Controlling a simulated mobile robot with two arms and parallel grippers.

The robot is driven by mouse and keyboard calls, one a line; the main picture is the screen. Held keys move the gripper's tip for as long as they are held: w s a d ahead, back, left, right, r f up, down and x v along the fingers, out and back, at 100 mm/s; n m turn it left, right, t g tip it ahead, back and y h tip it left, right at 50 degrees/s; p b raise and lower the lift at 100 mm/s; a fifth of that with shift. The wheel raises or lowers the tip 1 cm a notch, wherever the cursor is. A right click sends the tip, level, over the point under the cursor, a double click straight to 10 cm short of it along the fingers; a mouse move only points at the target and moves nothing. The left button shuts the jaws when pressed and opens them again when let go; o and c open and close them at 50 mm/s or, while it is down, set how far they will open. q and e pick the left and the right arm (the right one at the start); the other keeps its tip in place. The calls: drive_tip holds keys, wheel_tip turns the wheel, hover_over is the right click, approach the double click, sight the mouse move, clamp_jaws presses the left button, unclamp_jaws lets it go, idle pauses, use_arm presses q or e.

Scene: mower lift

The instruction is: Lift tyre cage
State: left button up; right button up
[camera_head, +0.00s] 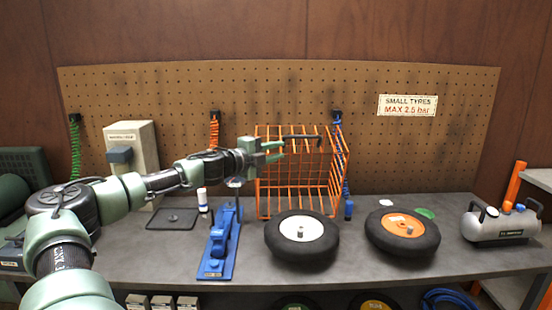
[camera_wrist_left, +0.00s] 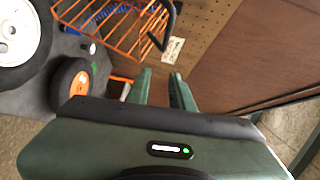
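The tyre cage (camera_head: 297,190) is an orange wire basket standing upright at the back of the grey bench, against the pegboard. A black handle (camera_head: 303,137) shows at its top; the handle also appears in the left wrist view (camera_wrist_left: 168,30), above and ahead of the fingers. My left gripper (camera_head: 283,150) is in front of the cage's upper left part, its fingers pointing right, just below and left of the handle. In the left wrist view its two green fingers (camera_wrist_left: 161,76) stand apart with nothing between them. My right gripper is not in view.
A blue tool (camera_head: 219,245) lies at left, near a black tray (camera_head: 172,218). A compressor (camera_head: 501,224) stands at right. Coiled hoses hang from the pegboard (camera_head: 180,90).

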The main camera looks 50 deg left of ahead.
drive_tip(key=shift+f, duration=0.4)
